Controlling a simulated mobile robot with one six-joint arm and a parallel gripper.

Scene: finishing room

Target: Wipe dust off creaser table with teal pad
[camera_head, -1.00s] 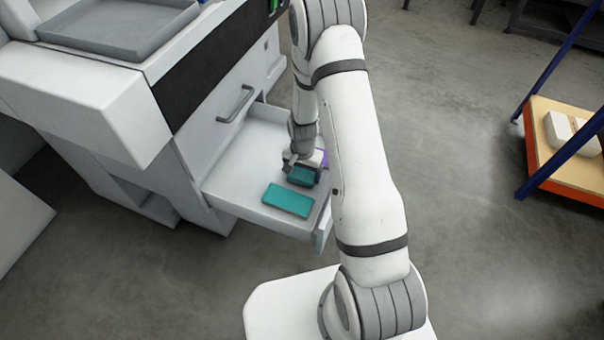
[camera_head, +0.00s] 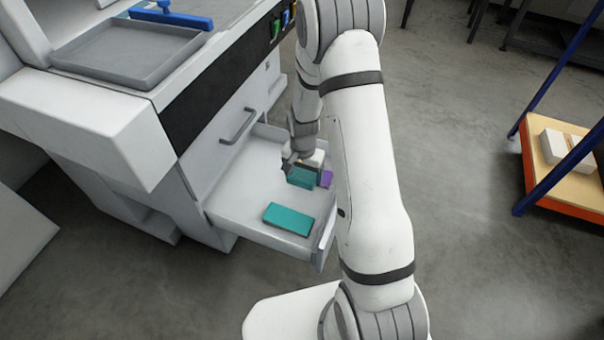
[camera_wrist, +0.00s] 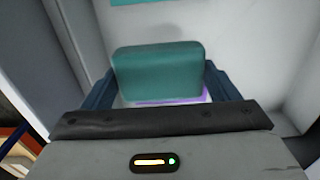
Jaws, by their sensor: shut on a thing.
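My gripper (camera_head: 301,165) is shut on a teal pad (camera_head: 300,177), above or just inside the open drawer. In the wrist view the held teal pad (camera_wrist: 158,72) stands between the two dark fingers of my gripper (camera_wrist: 160,88). A second teal pad (camera_head: 288,219) lies flat on the drawer floor, nearer the drawer's front, and apart from the held one. Its edge shows at the top of the wrist view (camera_wrist: 155,2). I cannot make out any dust, and I cannot tell which surface is the creaser table.
The drawer (camera_head: 232,204) sticks out of a white machine (camera_head: 85,100). A purple item (camera_head: 326,179) lies in it beside the held pad. A grey tray (camera_head: 125,55) and a blue-handled tool (camera_head: 170,16) are on top. A rack (camera_head: 565,195) with white blocks stands right.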

